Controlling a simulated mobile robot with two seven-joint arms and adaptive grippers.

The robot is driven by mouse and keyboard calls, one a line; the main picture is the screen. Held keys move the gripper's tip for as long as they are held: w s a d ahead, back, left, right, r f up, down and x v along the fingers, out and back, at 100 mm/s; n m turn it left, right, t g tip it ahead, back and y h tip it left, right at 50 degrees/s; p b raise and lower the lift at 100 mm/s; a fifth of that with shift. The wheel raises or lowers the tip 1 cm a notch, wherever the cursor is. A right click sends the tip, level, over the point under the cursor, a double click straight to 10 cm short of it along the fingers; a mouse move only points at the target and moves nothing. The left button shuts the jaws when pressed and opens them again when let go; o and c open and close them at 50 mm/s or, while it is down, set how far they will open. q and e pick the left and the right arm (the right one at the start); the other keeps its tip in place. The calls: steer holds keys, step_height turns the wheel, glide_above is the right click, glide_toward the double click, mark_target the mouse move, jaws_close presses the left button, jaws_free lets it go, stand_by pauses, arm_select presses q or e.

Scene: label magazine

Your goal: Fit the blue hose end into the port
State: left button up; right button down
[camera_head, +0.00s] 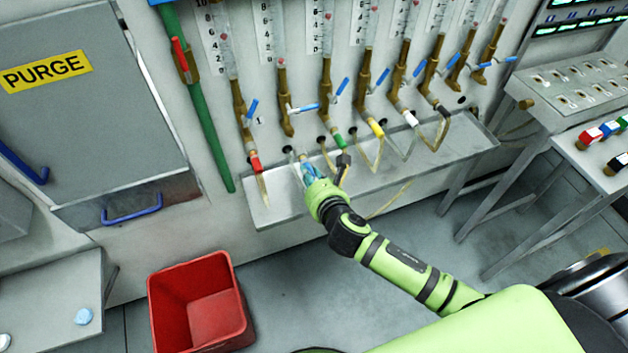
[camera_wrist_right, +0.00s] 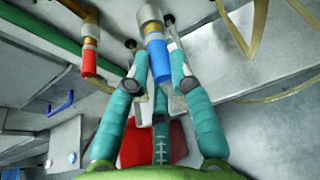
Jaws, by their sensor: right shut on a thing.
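The blue hose end (camera_wrist_right: 157,62) is held between the teal fingers of my right gripper (camera_wrist_right: 158,82) in the right wrist view. A silver collar (camera_wrist_right: 150,18) shows just above the blue part. In the head view my right gripper (camera_head: 307,171) is near the wall above the tray, and its fingers mostly hide the hose end. The brass port (camera_head: 287,122), second from the left, hangs above and slightly left of the gripper with its lower end bare. A small gap shows between it and my fingers. My left gripper is not in view.
Other brass ports with red (camera_head: 255,163), green (camera_head: 339,141) and yellow (camera_head: 376,128) hose ends hang alongside. A metal tray (camera_head: 262,212) runs below them. A green pipe (camera_head: 208,135) is on the left. A red bin (camera_head: 165,307) stands on the floor.

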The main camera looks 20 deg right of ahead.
mark_target(303, 161)
steer(key=shift+w+a, duration=0.1)
steer(key=shift+w, duration=1.7)
steer(key=shift+r+p, duration=0.15)
steer(key=shift+p, duration=0.6)
steer(key=shift+w, duration=1.2)
stand_by(0.4)
steer(key=c, duration=1)
jaws_free()
steer(key=shift+s, duration=0.2)
steer(key=v, duration=1.1)
steer(key=shift+s+r, duration=0.1)
steer(key=shift+s, duration=0.2)
